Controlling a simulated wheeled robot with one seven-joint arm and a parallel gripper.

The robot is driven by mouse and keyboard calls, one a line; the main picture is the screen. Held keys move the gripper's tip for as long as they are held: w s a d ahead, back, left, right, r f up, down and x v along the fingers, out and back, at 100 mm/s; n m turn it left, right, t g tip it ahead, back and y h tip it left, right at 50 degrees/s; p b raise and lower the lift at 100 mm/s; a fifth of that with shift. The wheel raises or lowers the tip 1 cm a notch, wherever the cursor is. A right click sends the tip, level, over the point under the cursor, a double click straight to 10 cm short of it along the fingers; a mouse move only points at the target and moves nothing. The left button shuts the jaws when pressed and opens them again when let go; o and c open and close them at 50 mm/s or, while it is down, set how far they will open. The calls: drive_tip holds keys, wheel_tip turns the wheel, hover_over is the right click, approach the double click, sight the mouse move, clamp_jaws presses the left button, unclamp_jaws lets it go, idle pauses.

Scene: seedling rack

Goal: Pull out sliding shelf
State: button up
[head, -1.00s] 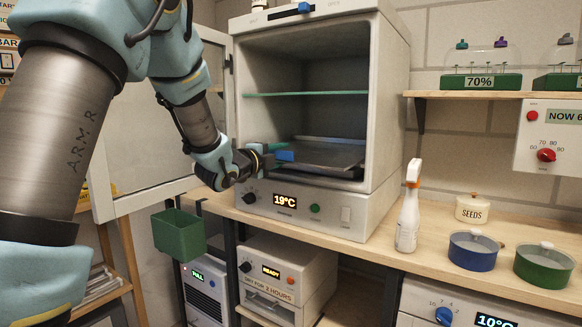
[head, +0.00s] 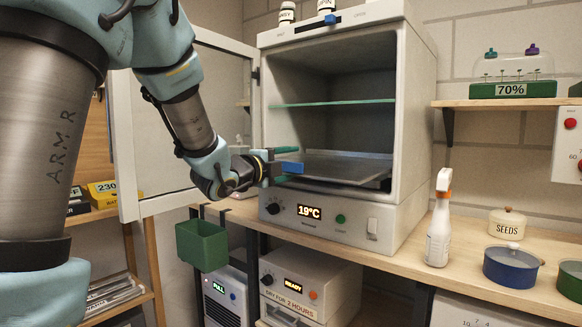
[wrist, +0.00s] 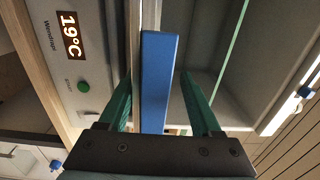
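The incubator (head: 418,130) stands on the bench with its door open and a lit 19°C display. Inside its lower part is a dark, flat sliding shelf (head: 345,168) with a blue handle (head: 291,167) at its front. I cannot tell exactly how far the shelf sticks out. My gripper (head: 288,165) is at the handle, left of the opening's middle. In the wrist view the green fingers of my gripper (wrist: 156,82) stand on either side of the blue handle (wrist: 157,65), with narrow gaps showing. Nothing is clamped.
The open door (head: 165,120) stands left of the incubator, behind my arm. A green bin (head: 202,245) hangs at the bench's front left. A spray bottle (head: 439,222), a seeds jar (head: 507,224) and a blue pot (head: 509,265) stand to the right. A thin glass shelf (head: 333,103) lies above.

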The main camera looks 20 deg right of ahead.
drive_tip(key=shift+f, duration=0.2)
drive_tip(key=shift+a, duration=0.15)
drive_tip(key=b+v, duration=0.2)
drive_tip(key=v, duration=0.8)
drive_tip(key=shift+s+a, duration=0.2)
drive_tip(key=shift+r, duration=0.1)
drive_tip(key=w+a+f+n+t+y, duration=0.3)
drive_tip(key=w+a+f+n+y, duration=0.4)
drive_tip(key=a+n, duration=0.25)
drive_tip(key=s+a+f+n+g+y, duration=0.35)
drive_tip(key=a+f+n+y, duration=0.35)
drive_tip(key=a+f+n, duration=0.45)
drive_tip(key=s+a+f+n+g+y, duration=0.1)
drive_tip(key=s+a+f+n+g, duration=0.25)
drive_tip(key=s, duration=0.25)
drive_tip(key=s+a+f+n+g+y, duration=0.1)
drive_tip(key=s+a+f+n+g, duration=0.1)
drive_tip(key=s+f+n, duration=0.25)
wheel_tip(320, 180, up, 11)
drive_tip(key=s+g+p, duration=0.1)
drive_tip(key=s+p, duration=0.1)
drive_tip(key=p, duration=1)
drive_tip(key=shift+s+r, duration=0.15)
drive_tip(key=shift+s, duration=0.1)
